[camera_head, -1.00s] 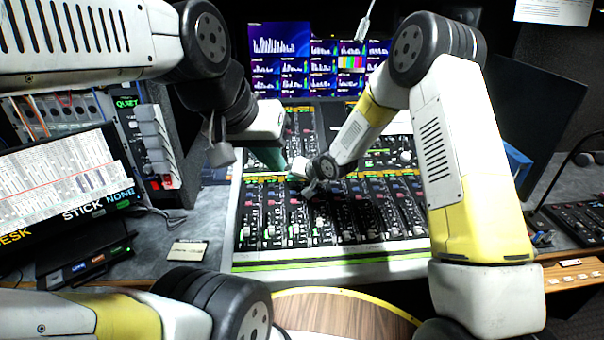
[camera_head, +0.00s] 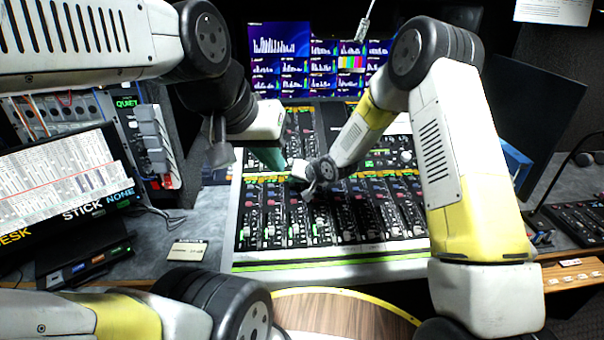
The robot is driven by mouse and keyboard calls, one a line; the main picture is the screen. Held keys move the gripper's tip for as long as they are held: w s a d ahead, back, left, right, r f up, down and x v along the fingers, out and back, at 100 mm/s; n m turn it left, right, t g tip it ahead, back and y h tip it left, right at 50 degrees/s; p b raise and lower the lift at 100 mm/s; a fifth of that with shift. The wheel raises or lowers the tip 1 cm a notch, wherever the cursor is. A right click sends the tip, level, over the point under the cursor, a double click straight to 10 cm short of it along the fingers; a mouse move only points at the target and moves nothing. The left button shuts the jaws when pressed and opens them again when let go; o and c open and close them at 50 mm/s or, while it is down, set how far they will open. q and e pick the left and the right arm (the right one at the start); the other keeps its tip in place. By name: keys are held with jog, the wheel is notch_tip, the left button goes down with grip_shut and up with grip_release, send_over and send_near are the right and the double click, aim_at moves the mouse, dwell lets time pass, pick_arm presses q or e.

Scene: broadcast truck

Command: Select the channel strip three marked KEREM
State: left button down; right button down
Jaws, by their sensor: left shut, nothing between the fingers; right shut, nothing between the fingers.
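The mixing console (camera_head: 330,267) fills the middle of the view, with rows of channel strips (camera_head: 345,215) carrying small knobs, coloured buttons and faders. An orange-yellow label band runs along the top of the lower strips. The name KEREM is too small to read, so I cannot tell which strip bears it. My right gripper (camera_head: 307,190) is shut and empty over the upper part of the lower strips, left of centre, and hides some controls. I cannot tell whether it touches them. My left gripper (camera_head: 221,156) is shut and empty near the console's upper left corner.
Meter screens (camera_head: 279,60) stand behind the console. A tilted display (camera_head: 60,185) and a rack unit (camera_head: 152,145) are at the left. A small card (camera_head: 187,250) lies on the grey desk. A small control panel (camera_head: 575,222) sits at the right.

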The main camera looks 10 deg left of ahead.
aim_at(294, 190)
jog(key=shift+f, duration=0.35)
dwell(0.7)
jog(key=shift+r, duration=0.15)
dwell(0.3)
jog(key=shift+r, duration=0.65)
jog(key=shift+s+d+r, duration=0.1)
jog(key=shift+s+r, duration=0.1)
jog(key=shift+r, duration=1.05)
jog(key=shift+s+r, duration=0.2)
jog(key=shift+r, duration=1.05)
jog(key=shift+d, duration=0.1)
